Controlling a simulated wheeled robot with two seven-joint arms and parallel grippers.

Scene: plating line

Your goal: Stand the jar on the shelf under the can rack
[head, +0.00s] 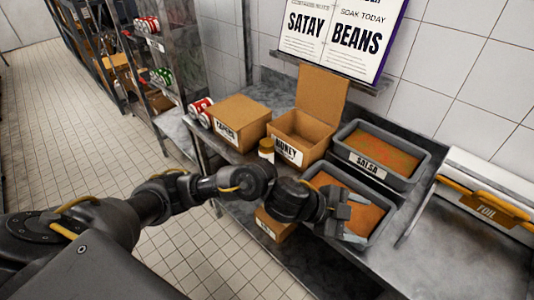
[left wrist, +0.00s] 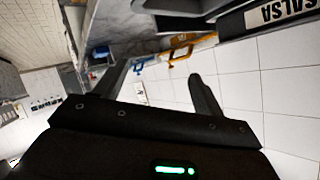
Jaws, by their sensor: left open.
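The jar (head: 266,146), small with a yellowish lid, stands on the steel table in front of the box labelled HONEY (head: 292,140). The can rack (head: 168,48) stands at the upper left, with red cans above and green cans lower down. More red cans (head: 200,108) lie at its foot, by the table's left end; the shelf there is partly hidden. My left gripper (head: 348,218) is open and empty over the front grey tray, right of the jar and apart from it. Its spread fingers also show in the left wrist view (left wrist: 160,88). My right gripper is not in view.
A closed cardboard box (head: 242,115) stands left of the HONEY box. The SALSA tray (head: 352,170) is at the back; the front tray (head: 378,236) holds orange contents. Bare table (head: 425,265) lies at the front right.

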